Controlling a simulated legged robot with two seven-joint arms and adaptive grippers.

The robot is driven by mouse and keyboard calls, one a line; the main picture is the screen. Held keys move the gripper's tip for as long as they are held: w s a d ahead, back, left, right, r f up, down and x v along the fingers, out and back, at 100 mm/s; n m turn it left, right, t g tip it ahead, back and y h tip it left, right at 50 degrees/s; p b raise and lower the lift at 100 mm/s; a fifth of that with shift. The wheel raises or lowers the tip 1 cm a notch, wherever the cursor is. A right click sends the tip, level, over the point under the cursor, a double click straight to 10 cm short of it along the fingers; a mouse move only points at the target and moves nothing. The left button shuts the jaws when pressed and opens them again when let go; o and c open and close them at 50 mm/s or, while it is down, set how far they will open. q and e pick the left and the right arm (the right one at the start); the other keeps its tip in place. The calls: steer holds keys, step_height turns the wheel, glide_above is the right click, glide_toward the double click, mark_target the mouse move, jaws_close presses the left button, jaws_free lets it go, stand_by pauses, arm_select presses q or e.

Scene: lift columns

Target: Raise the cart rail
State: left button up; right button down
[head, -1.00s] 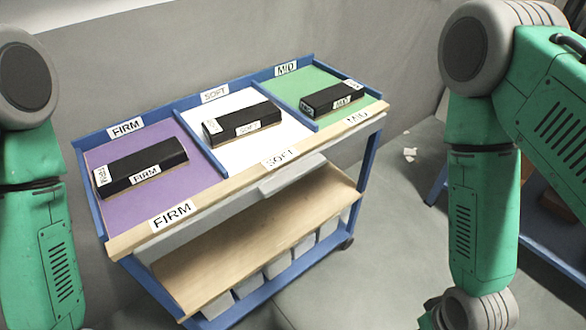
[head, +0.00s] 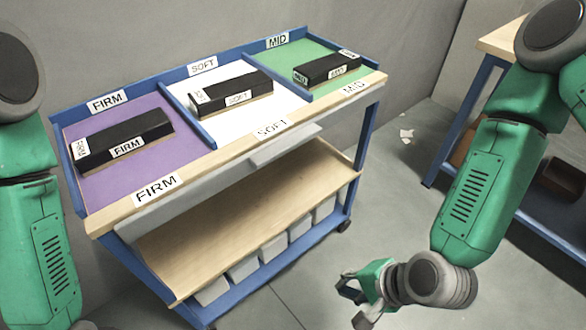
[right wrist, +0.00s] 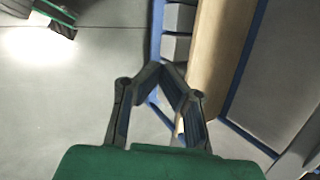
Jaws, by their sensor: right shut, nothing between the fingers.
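The blue cart (head: 352,165) stands left of centre in the head view. A pale wooden rail (head: 213,164) with FIRM, SOFT and MID labels runs along its top front edge. A grey drawer-like piece (head: 285,148) sits under the rail's middle. My right gripper (head: 348,296) is low, in front of the cart's right end, apart from it. In the right wrist view the gripper's (right wrist: 163,70) fingertips come together with nothing between them, and the cart's wooden lower shelf (right wrist: 215,60) lies beyond. My left arm shows at the left edge; its gripper is out of view.
Black blocks labelled FIRM (head: 122,141), SOFT (head: 232,93) and MID (head: 327,67) lie on purple, white and green panels. White bins (head: 243,268) sit under the lower shelf. Another blue-framed table (head: 478,95) stands at right.

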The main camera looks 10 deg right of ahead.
mark_target(294, 136)
steer(key=w+a+r+m+t+y+b, duration=0.1)
steer(key=w+r+m+t+b, duration=0.25)
steer(key=w+r+m, duration=0.4)
steer(key=w+a+r+m+t+y+b, duration=0.15)
steer(key=w+r+m+t, duration=0.3)
steer(key=w+m, duration=0.5)
arm_select(q)
step_height(294, 136, down, 8)
steer(key=b, duration=0.1)
steer(key=shift+b, duration=0.4)
arm_select(e)
steer(key=w+a, duration=0.4)
steer(key=w, duration=0.3)
steer(key=shift+r, duration=0.15)
steer(key=shift+a, duration=0.1)
step_height(294, 136, up, 6)
steer(key=p, duration=0.4)
arm_select(q)
step_height(294, 136, up, 4)
steer(key=shift+f, duration=0.1)
arm_select(e)
steer(key=shift+w, duration=0.15)
steer(key=shift+r, duration=0.1)
